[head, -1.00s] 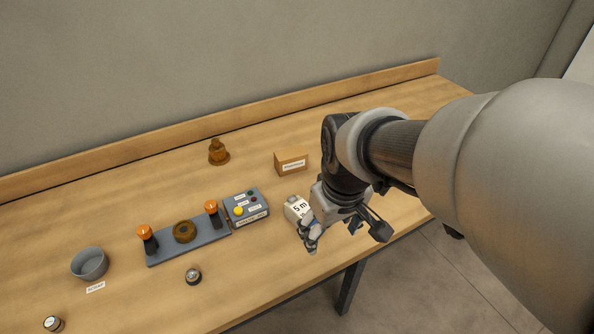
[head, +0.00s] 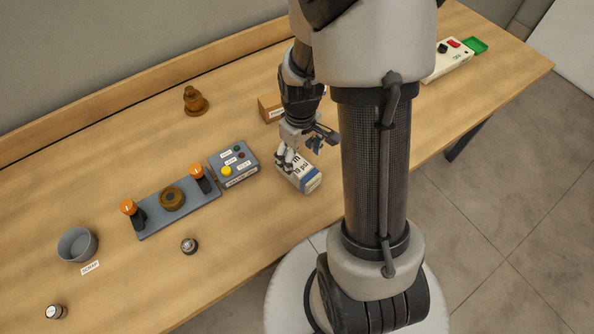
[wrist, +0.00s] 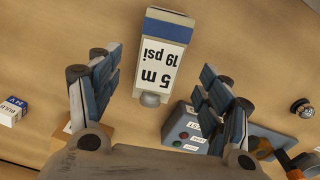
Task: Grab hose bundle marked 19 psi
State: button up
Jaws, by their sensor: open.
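The hose bundle marked 19 psi is a white box-shaped pack (head: 304,174) with a blue band, on the table right of the grey button box in the head view. In the wrist view the pack (wrist: 163,60) shows its label "5 m 19 psi" upside down, with a round grey knob at its near end. My gripper (head: 291,160) is at the pack's left end in the head view and hides part of it. In the wrist view my gripper (wrist: 160,75) is open, with the pack between the finger lines and gaps on both sides. I cannot tell any contact.
The grey button box (head: 234,164) stands close left of the pack. Left of it are a blue-grey plate (head: 150,222) with orange-topped posts and a scrap bowl (head: 77,244). A cardboard block (head: 270,108) is behind my gripper. A small blue-and-white box (wrist: 13,110) lies at the wrist view's left.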

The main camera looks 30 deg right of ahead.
aim_at(298, 165)
jog(key=f, duration=0.2)
jog(key=f+b, duration=0.1)
jog(key=f, duration=0.1)
jog(key=f+b, duration=0.1)
jog(key=f, duration=0.2)
jog(key=shift+w+f, duration=0.1)
jog(key=shift+w, duration=0.25)
jog(key=shift+c, duration=0.2)
jog(key=c, duration=1.5)
